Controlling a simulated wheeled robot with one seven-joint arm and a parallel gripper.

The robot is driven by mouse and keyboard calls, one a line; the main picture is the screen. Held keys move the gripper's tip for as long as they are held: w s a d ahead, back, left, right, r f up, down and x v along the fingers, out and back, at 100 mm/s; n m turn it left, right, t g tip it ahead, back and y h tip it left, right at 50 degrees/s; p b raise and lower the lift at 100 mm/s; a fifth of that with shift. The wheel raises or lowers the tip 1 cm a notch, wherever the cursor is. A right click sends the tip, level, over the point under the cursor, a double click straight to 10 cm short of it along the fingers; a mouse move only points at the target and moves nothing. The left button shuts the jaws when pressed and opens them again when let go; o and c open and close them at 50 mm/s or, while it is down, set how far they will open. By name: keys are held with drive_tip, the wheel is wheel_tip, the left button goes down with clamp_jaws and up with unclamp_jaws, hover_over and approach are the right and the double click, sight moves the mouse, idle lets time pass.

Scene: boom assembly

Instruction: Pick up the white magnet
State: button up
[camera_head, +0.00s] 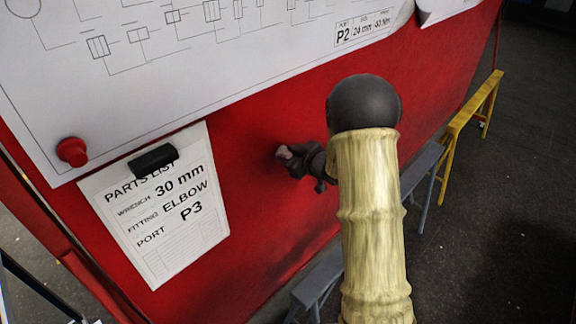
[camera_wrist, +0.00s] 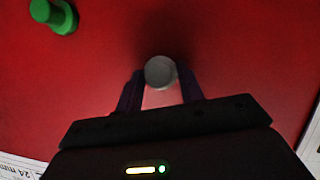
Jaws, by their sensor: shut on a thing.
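The white magnet (camera_wrist: 160,71) shows in the wrist view as a pale grey round knob between my two dark fingers. My gripper (camera_wrist: 161,84) is shut on it, with one finger on each side. In the head view my gripper (camera_head: 287,156) is at the red board (camera_head: 250,185), right of the parts list; the magnet cannot be made out clearly there. I cannot tell whether the magnet touches the board or is a little off it.
A green magnet (camera_wrist: 54,16) is at the wrist view's upper left. In the head view a red magnet (camera_head: 72,152) and a black clip (camera_head: 153,159) hold papers, a large diagram (camera_head: 230,60) and a parts list (camera_head: 160,225). A yellow trestle (camera_head: 462,125) stands right.

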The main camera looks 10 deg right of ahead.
wheel_tip(320, 180, up, 3)
drive_tip(key=shift+f+b, duration=0.1)
drive_tip(key=shift+b, duration=0.25)
drive_tip(key=s+d+b, duration=0.2)
drive_tip(key=s+d, duration=0.3)
drive_tip(key=s, duration=0.3)
drive_tip(key=s+d+b, duration=0.3)
drive_tip(key=s+d, duration=0.3)
drive_tip(key=s, duration=0.2)
drive_tip(key=shift+s+r, duration=0.2)
drive_tip(key=w+a+f+m+h, duration=0.1)
drive_tip(key=w+a+f, duration=0.25)
drive_tip(key=f, duration=0.25)
drive_tip(key=w+a+f+m+h, duration=0.1)
drive_tip(key=w+a+f, duration=0.2)
drive_tip(key=a+f, duration=0.3)
drive_tip(key=s+a+f+m+h, duration=0.1)
drive_tip(key=s+f+h, duration=0.1)
drive_tip(key=f, duration=0.6)
drive_tip(key=s+f+m+t+h, duration=0.1)
drive_tip(key=s+f+m+h, duration=0.1)
drive_tip(key=f, duration=0.7)
drive_tip(key=shift+a+f, duration=0.2)
drive_tip(key=shift+a, duration=0.2)
drive_tip(key=shift+w, duration=0.15)
